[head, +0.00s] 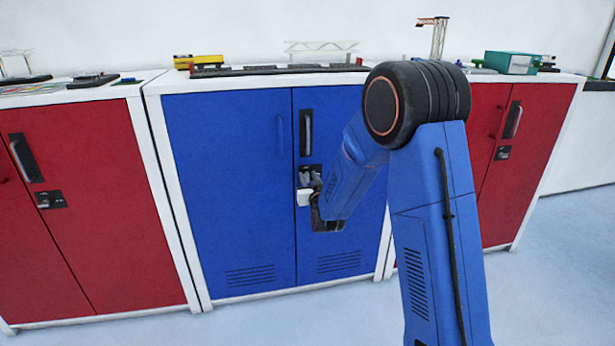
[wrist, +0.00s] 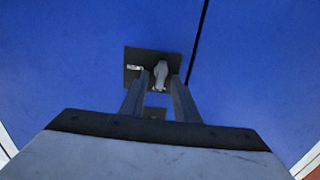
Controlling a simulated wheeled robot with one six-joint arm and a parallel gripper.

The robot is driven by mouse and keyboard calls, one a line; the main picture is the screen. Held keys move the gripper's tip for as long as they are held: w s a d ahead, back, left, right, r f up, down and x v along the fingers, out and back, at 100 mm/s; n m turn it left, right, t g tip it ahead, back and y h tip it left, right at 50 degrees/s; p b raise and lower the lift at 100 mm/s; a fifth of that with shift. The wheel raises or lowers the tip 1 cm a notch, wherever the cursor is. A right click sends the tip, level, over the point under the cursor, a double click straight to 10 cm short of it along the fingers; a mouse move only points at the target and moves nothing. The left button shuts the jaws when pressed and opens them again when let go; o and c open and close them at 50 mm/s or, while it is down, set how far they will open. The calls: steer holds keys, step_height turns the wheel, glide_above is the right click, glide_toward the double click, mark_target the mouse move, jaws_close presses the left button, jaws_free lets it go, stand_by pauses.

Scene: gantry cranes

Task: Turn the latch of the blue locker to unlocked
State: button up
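The blue locker (head: 225,180) stands in the middle of the head view, with two closed doors. Its latch is a grey knob (wrist: 160,72) on a dark plate (wrist: 133,57) near the seam between the doors. In the wrist view the knob stands close to upright. My gripper (wrist: 157,84) is open, with one finger to either side of the knob and a gap between them. I cannot tell whether either finger touches it. In the head view my gripper (head: 316,194) is at the latch plate (head: 310,170) and hides part of it.
A dark vertical handle (head: 306,132) is above the latch on the blue locker. Red lockers stand at the left (head: 110,190) and right (head: 535,150). Model crane parts and a teal box (head: 510,63) lie on top. The pale floor in front is clear.

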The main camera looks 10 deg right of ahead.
steer(key=shift+c, duration=0.7)
jaws_close()
steer(key=shift+m, duration=0.3)
steer(key=m, duration=0.8)
steer(key=d+m, duration=0.1)
steer(key=m, duration=0.3)
steer(key=shift+f+m, duration=0.3)
steer(key=m, duration=0.4)
steer(key=shift+f+m, duration=0.25)
steer(key=shift+m, duration=0.05)
